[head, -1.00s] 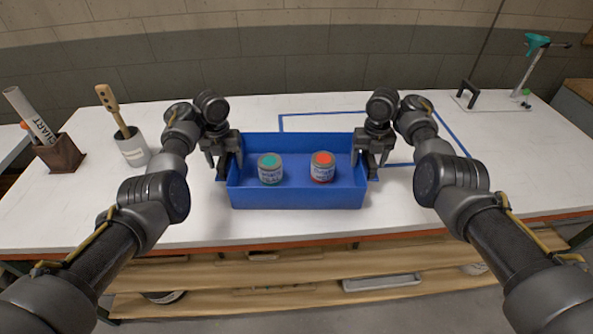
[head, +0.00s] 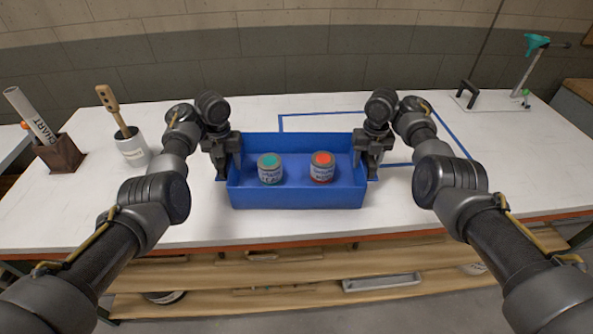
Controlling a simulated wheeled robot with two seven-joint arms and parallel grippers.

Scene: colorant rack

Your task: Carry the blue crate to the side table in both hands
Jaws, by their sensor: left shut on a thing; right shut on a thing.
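The blue crate (head: 297,194) sits on the white table (head: 110,205), near its front edge. Inside it stand a can with a green top (head: 270,168) at the left and a can with a red-orange top (head: 322,167) at the right. My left gripper (head: 226,171) is shut on the crate's left end wall. My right gripper (head: 369,170) is shut on the crate's right end wall. The fingertips are partly hidden against the walls. The crate looks level, and I see no clear gap under it.
A blue outlined rectangle (head: 456,141) is marked behind and right of the crate. A white cup with a brush (head: 134,150) and a brown holder with a rolled chart (head: 60,153) stand at the left. A stand with a teal top (head: 536,42) is at the back right.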

